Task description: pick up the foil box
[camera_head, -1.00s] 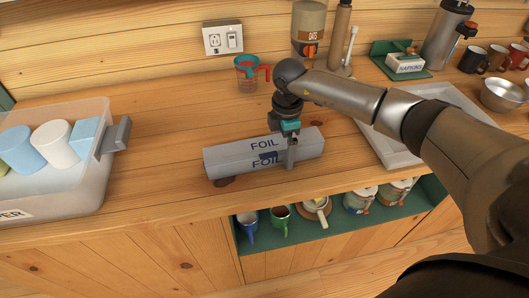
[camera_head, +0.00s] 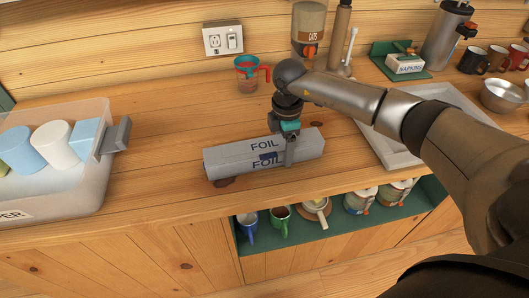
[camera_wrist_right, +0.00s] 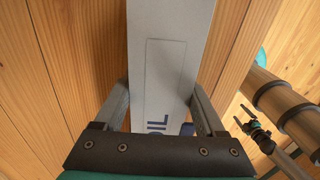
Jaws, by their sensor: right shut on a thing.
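The foil box (camera_head: 235,158) is a long grey box marked FOIL. It lies on the wooden counter near its front edge in the head view. My right gripper (camera_head: 288,157) comes down over its right half, with one finger in front of the box's near face. In the right wrist view the box (camera_wrist_right: 168,60) runs between the two fingers, and the right gripper (camera_wrist_right: 162,108) is shut on it. Part of the lettering is hidden by the gripper's body. My left gripper is not in the head view.
A clear bin (camera_head: 90,195) with rolls stands at the left. A grey tray (camera_head: 378,145) lies to the right. An open shelf (camera_head: 335,222) with mugs and jars is below the counter's front edge.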

